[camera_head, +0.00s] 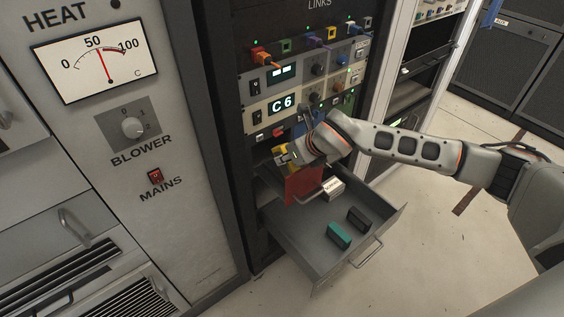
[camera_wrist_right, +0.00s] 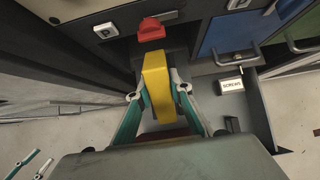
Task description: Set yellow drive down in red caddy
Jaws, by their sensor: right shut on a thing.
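The yellow drive (camera_head: 281,159) is held in my right gripper (camera_head: 287,157) in front of the rack. In the right wrist view the yellow drive (camera_wrist_right: 158,84) stands between the two teal fingers of my right gripper (camera_wrist_right: 157,88), which are shut on it. The red caddy (camera_head: 303,186) shows its red front just below and right of the drive. Its inside is hidden, and I cannot tell whether the drive touches it. My left gripper (camera_wrist_right: 44,157) shows only as two parted fingers at the lower left of the right wrist view.
A grey drawer (camera_head: 300,238) is pulled out below, holding a teal block (camera_head: 339,236), a black block (camera_head: 357,218) and a white labelled box (camera_head: 332,188). A blue front (camera_wrist_right: 228,33) and a red part (camera_wrist_right: 151,29) are on the rack. Open floor lies right.

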